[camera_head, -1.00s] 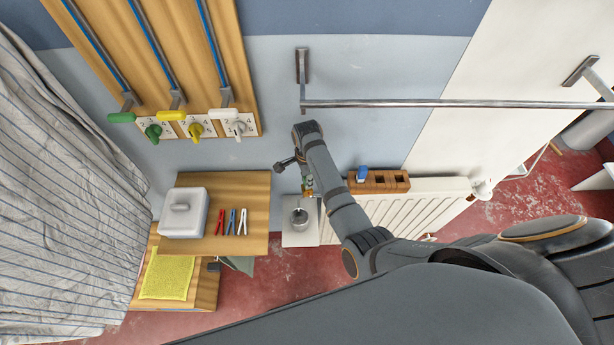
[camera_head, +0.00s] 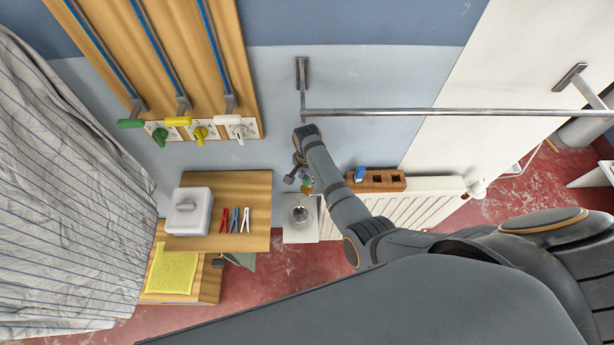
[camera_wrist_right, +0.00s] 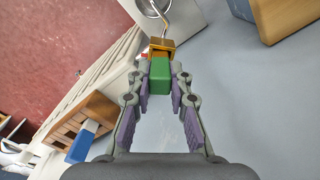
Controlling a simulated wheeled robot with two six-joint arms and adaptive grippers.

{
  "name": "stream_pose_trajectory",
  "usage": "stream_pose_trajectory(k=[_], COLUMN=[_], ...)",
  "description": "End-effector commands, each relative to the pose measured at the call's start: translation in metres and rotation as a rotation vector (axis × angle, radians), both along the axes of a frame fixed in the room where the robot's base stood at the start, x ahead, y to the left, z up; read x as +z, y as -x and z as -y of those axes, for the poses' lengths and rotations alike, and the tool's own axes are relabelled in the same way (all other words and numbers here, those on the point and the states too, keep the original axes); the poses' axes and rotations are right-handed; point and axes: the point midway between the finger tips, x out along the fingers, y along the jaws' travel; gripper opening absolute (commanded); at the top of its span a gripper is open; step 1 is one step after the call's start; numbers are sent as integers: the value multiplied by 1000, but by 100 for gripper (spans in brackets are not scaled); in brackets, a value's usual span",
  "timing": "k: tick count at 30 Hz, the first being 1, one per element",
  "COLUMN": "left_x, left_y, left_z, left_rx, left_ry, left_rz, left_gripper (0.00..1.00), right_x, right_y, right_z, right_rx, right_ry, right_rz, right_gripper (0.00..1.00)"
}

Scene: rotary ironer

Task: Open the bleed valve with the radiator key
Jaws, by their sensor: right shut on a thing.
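My right gripper (camera_wrist_right: 160,88) is shut on a green block-like handle (camera_wrist_right: 160,75), which I take to be the radiator key. An orange-brass piece (camera_wrist_right: 161,48) sits right beyond the handle, with a thin bent metal tube (camera_wrist_right: 165,22) leading past it. It looks like the bleed valve, but I cannot tell how deeply the key is seated. In the head view the right gripper (camera_head: 306,182) is small, at the radiator's left end, partly hidden by my arm. The white radiator (camera_head: 418,205) also shows in the wrist view (camera_wrist_right: 100,72). My left gripper is not in view.
A metal cup (camera_head: 299,214) stands on a white stand (camera_head: 300,235) below the gripper. A wooden block (camera_head: 392,186) holding a blue item (camera_head: 360,173) is on the radiator's top. A metal rail (camera_head: 430,111) crosses above my arm. A wooden shelf (camera_head: 258,190) is at left.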

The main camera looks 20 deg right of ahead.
Motion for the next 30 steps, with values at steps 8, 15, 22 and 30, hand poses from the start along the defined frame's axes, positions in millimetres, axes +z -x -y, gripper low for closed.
stream_pose_trajectory(k=[8, 15, 22, 30], left_x=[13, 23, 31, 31], left_y=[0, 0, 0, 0], left_z=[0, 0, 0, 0], left_rx=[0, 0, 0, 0], left_ry=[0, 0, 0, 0], left_rz=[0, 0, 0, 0], left_gripper=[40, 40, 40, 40], right_x=[0, 0, 0, -2], right_y=[3, 3, 3, 2], right_z=[0, 0, 0, 0], right_rx=[183, 361, 545, 594], right_ry=[-1, -2, -2, -1], right_rz=[-8, -7, -9, -5], right_gripper=[0, 0, 0, 42])
